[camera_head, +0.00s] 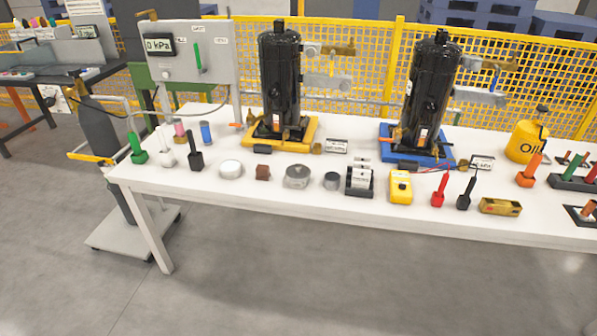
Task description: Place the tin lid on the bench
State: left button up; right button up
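The white bench (190,184) runs across the view. Several small round items stand along its front part: a flat white-topped disc (231,168), a wider grey metal round tin or lid (297,176), and a smaller grey cylinder (331,181). The wide grey one rests on the bench top; I cannot tell whether it is a loose lid or a lid sitting on a tin. Neither of my grippers shows in this view.
Two black compressors stand on a yellow base (310,130) and a blue base (440,158). A brown block (263,172), a black card holder (360,181) and a yellow meter (400,187) stand along the front. A yellow oil can (525,141) is at right.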

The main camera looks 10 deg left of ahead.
aim_at(306, 164)
jog(key=z, duration=0.55)
jog(key=j+z, duration=0.35)
jog(key=j, duration=0.2)
jog(key=j+z, duration=0.35)
jog(key=j, duration=0.2)
jog(key=j+z, duration=0.3)
jog(key=j, duration=0.25)
